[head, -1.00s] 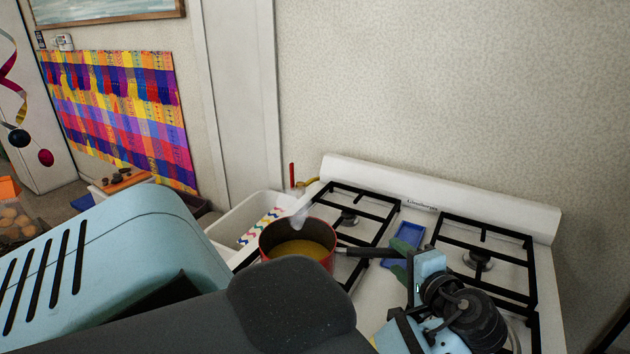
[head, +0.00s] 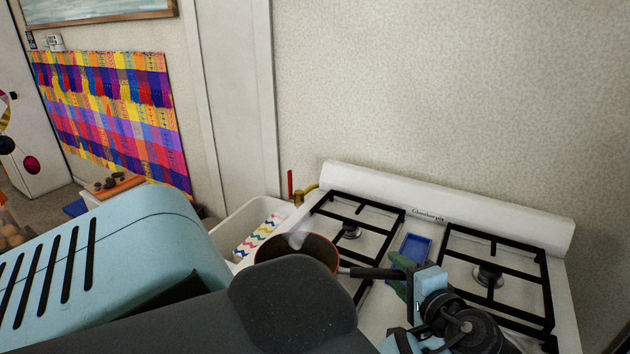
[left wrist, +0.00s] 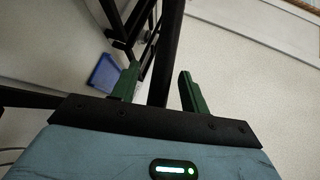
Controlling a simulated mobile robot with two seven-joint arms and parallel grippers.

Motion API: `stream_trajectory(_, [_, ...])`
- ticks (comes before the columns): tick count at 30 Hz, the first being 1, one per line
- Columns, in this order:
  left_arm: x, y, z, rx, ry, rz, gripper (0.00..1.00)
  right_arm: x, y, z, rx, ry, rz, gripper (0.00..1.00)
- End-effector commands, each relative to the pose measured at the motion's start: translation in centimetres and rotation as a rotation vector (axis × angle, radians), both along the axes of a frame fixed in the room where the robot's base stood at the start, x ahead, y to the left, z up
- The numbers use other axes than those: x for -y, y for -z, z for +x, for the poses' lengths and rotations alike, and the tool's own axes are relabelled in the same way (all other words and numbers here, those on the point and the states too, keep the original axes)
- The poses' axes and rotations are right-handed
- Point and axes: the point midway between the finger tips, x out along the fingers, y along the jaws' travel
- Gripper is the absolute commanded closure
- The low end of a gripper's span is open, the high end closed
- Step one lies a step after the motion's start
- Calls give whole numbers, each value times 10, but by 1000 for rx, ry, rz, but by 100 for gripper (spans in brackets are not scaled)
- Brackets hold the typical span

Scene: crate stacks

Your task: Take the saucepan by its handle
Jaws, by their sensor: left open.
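The red saucepan (head: 268,249) sits at the left side of the white stove in the head view, its lower part hidden by my dark arm link. Its black handle (head: 374,273) points right, toward my left gripper (head: 402,274). That gripper is open, with green fingers at the handle's end. In the left wrist view the two green fingers (left wrist: 158,88) stand apart, and a black bar that looks like the handle (left wrist: 168,45) runs between them. I cannot tell whether either finger touches it. My right gripper is not in view.
The stove (head: 440,197) has black grates (head: 497,245) at left and right. A blue dish (head: 416,247) lies between them, close behind my left gripper. A white bin (head: 232,222) with a zigzag-patterned item stands left of the stove. A wall rises behind.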

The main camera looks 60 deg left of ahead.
Motion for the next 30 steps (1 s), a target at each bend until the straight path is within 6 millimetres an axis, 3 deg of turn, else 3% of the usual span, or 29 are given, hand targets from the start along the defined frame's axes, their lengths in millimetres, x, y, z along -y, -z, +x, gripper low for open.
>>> stream_trajectory(4, [0, 0, 0, 0, 0, 0, 56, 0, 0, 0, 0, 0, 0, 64])
stream_trajectory(14, [0, 0, 0, 0, 0, 0, 99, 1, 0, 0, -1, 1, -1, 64])
stream_trajectory(30, [-3, -4, 3, 1, 1, 2, 100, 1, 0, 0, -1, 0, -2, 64])
